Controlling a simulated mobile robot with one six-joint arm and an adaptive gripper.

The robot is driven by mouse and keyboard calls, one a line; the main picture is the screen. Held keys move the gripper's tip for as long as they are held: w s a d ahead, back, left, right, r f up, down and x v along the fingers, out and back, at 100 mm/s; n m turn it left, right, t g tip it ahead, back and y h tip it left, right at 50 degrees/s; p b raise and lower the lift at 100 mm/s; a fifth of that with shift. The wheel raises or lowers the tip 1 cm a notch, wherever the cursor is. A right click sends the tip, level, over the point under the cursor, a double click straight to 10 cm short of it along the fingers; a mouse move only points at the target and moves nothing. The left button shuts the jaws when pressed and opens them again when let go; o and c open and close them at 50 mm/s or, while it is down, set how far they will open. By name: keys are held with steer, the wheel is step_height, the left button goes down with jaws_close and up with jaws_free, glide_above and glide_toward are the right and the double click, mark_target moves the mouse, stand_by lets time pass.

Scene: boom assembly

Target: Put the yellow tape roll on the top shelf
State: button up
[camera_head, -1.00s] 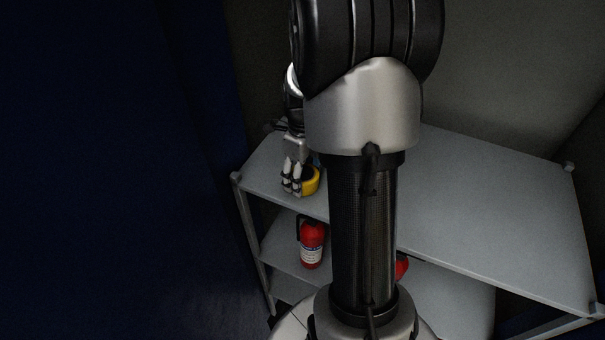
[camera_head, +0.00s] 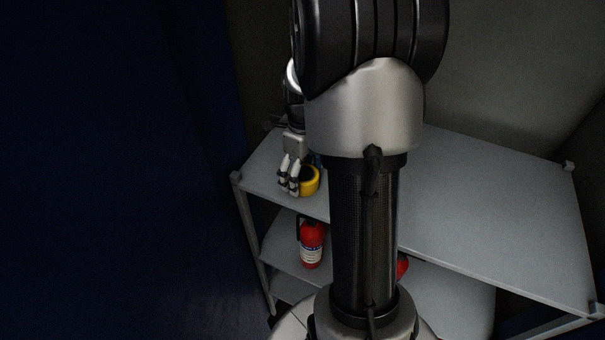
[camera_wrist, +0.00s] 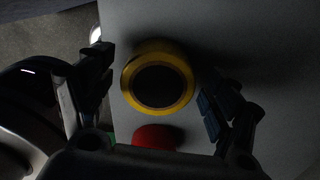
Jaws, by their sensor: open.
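The yellow tape roll (camera_head: 310,181) is on the top shelf (camera_head: 480,215), near its front left part. In the wrist view the roll (camera_wrist: 182,97) shows as a yellow ring with a dark middle, between the spread fingers. My gripper (camera_head: 289,188) is open beside the roll, on its left in the head view. In the wrist view my gripper (camera_wrist: 155,95) has a finger on each side of the roll, with gaps between them and it. Part of the gripper and shelf is hidden behind my arm in the head view.
A red fire extinguisher (camera_head: 312,243) stands on the shelf below. Another red thing (camera_head: 402,267) is partly hidden behind my arm. A red object (camera_wrist: 155,137) shows near the roll in the wrist view. The right of the top shelf is clear.

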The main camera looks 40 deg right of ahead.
mark_target(303, 172)
step_height(303, 172, up, 11)
steer(key=s+a+r+n+t, duration=0.1)
steer(key=a+r+n, duration=0.3)
steer(key=a+n, duration=0.3)
steer(key=s+a+n+t, duration=0.1)
steer(key=s+a+n, duration=0.5)
steer(key=n, duration=0.7)
steer(key=s+a+n+t, duration=0.2)
steer(key=s+a+n, duration=0.5)
steer(key=a+n, duration=0.3)
steer(key=n, duration=0.3)
steer(key=shift+s+t, duration=0.25)
steer(key=shift+t, duration=0.05)
steer(key=shift+a, duration=0.1)
